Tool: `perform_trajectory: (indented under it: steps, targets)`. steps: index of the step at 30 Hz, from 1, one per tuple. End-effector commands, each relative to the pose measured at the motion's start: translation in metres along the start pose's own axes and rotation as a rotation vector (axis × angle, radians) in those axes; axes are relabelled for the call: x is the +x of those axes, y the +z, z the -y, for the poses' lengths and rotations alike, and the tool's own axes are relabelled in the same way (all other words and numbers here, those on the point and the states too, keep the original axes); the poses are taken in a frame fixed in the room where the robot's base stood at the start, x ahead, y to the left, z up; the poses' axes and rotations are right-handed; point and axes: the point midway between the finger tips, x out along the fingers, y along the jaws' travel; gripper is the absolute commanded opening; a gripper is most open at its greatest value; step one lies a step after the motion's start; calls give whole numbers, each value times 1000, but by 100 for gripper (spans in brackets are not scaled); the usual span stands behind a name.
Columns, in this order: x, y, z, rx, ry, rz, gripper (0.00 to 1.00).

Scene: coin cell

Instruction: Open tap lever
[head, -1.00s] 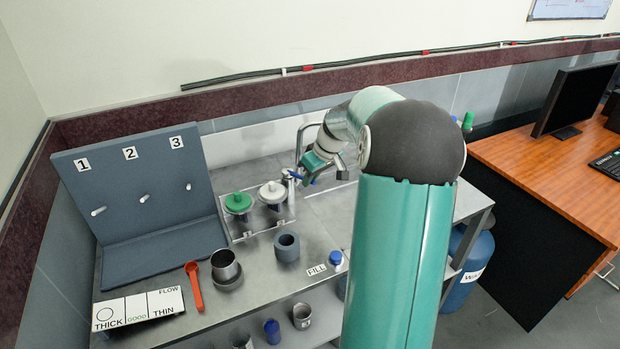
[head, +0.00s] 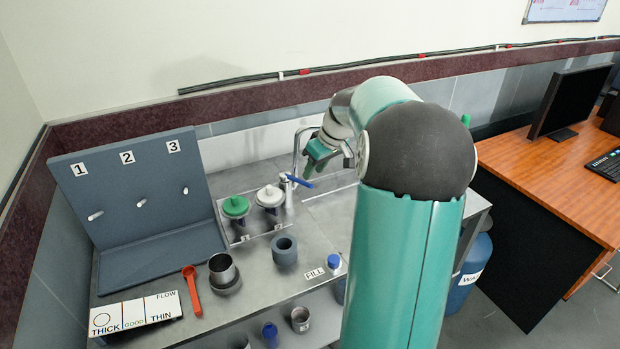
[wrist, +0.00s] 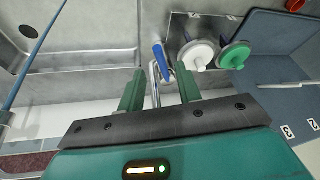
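In the head view my gripper (head: 316,156) is right of the tap, above the lever. I cannot tell whether it touches the tap.
A green-lidded holder (head: 236,206) and a white-lidded holder (head: 270,196) stand left of the tap. A numbered grey board (head: 130,190) stands at left.

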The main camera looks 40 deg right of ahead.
Motion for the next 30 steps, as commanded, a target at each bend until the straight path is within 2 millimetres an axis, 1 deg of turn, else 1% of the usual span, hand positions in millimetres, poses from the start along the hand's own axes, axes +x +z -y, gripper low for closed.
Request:
perform_trajectory:
  steps: [1,6,9,12,16,30]
  targets:
    - [-13,0,-1,0,4,-2,34]
    - [-49,0,-1,0,4,-2,34]
    - [-65,0,-1,1,2,-2,34]
    - [-76,0,0,1,1,-1,34]
    - [-82,0,0,0,0,0,34]
    - [-81,0,0,1,0,1,34]
